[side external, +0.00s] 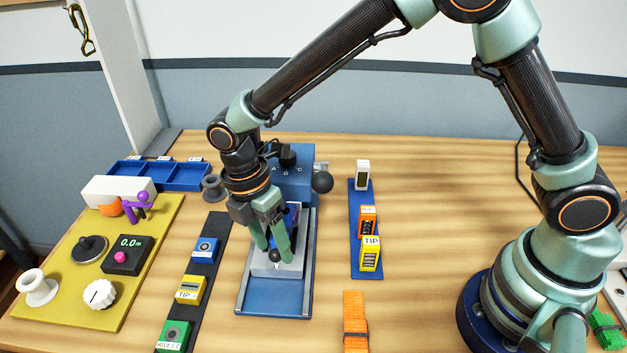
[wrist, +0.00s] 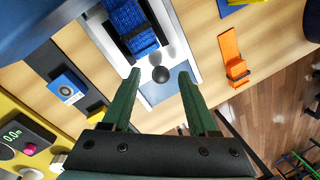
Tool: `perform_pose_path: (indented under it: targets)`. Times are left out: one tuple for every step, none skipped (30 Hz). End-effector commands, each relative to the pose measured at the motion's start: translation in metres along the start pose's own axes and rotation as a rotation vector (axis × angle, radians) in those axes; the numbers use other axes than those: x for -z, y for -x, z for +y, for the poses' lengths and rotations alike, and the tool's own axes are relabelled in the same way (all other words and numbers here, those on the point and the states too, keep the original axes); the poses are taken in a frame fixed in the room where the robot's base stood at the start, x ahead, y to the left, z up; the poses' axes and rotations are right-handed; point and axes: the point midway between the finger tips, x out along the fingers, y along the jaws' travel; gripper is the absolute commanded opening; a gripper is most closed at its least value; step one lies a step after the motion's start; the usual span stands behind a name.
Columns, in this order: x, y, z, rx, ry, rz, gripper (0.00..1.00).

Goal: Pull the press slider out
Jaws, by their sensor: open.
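The press (side external: 296,186) is a blue machine with a blue base and two grey rails in the middle of the table. Its pale grey slider (side external: 291,268) sits between the rails and carries a blue strap piece (wrist: 128,22). A black ball knob (wrist: 160,74) is at the slider's front end. My gripper (side external: 270,249) points down over the slider's front, with two green fingers. In the wrist view its fingers (wrist: 158,76) are apart, one on each side of the knob, with visible gaps. The knob's lower side is hidden.
A dark strip (side external: 207,268) with several coloured blocks lies left of the press. A blue strip (side external: 356,215) with upright blocks stands to the right. An orange strap (side external: 355,318) lies at the front. A yellow board (side external: 75,292) with knobs is far left.

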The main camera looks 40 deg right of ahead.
Motion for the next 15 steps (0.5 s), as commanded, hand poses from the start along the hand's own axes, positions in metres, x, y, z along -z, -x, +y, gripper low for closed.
perform_pose_path:
  targets:
    - [0.0001,-0.0041,-0.0008,0.003,0.000,-0.001,0.60]
    - [0.0002,-0.0056,-0.0009,0.003,0.000,-0.001,0.60]
    - [0.0003,-0.0071,-0.0008,0.002,0.000,-0.001,0.60]
    - [0.0004,-0.0078,-0.0008,0.001,0.000,-0.001,0.60]
    - [0.0004,-0.0083,-0.0007,0.001,0.000,-0.001,0.60]
    - [0.0005,-0.0086,-0.0006,0.001,0.000,-0.001,0.60]
    - [0.0005,-0.0087,-0.0006,0.000,0.000,0.000,0.60]
    - [0.0005,-0.0087,-0.0006,0.000,0.000,0.000,0.60]
    - [0.0005,-0.0086,-0.0006,0.000,0.000,0.000,0.60]
    - [0.0005,-0.0086,-0.0006,0.000,0.000,0.000,0.60]
    - [0.0004,-0.0085,-0.0006,0.000,0.000,0.000,0.60]
    - [0.0004,-0.0085,-0.0006,0.000,0.000,0.000,0.60]
    - [0.0004,-0.0084,-0.0006,0.000,0.000,0.000,0.48]
    - [0.0004,-0.0084,-0.0006,0.000,0.000,0.000,0.37]
    - [0.0004,-0.0083,-0.0005,0.000,0.000,0.000,0.21]
